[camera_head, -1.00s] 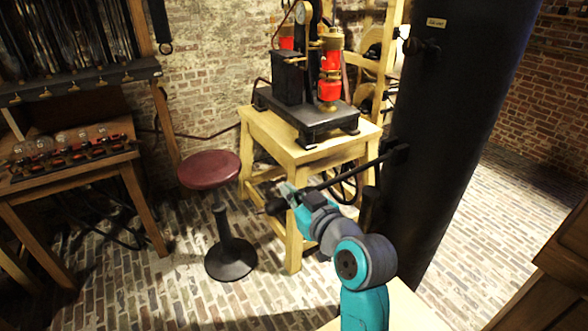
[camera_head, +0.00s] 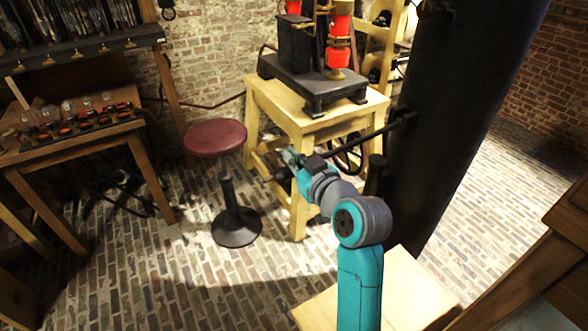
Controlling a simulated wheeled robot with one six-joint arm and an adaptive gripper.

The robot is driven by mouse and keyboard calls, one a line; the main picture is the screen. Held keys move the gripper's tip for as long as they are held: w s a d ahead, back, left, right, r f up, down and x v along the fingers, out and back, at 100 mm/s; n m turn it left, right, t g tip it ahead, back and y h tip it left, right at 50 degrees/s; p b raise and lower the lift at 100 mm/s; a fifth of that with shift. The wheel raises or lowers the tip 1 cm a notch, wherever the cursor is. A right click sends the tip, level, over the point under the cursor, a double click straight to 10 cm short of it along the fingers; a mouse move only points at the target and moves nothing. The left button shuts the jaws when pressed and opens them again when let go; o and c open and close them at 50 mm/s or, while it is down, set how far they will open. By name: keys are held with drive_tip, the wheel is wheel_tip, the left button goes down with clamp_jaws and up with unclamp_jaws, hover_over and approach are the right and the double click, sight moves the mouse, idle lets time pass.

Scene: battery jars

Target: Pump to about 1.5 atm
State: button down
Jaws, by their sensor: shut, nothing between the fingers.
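A tall black cylinder (camera_head: 449,130) stands right of centre. A thin black lever rod (camera_head: 365,138) runs from its side down to the left. The lever's near end meets my wrist in the picture; I cannot tell whether they touch. My gripper (camera_head: 282,166) is shut and looks empty, in front of the wooden stand's legs. On the stand (camera_head: 272,100) is an apparatus with a black base (camera_head: 312,82) and red cylinders (camera_head: 340,42). Its top is cut off by the frame edge, and no gauge face shows.
A stool with a red seat (camera_head: 215,137) stands left of my gripper. A wooden table (camera_head: 75,149) with several small jars is at the left. A wooden cabinet edge (camera_head: 545,262) is at the right. The brick floor is open at front left.

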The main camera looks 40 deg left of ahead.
drive_tip(key=v, duration=0.9)
drive_tip(key=shift+s+d+r, duration=0.2)
drive_tip(key=shift+s+d, duration=0.05)
drive_tip(key=shift+d, duration=0.05)
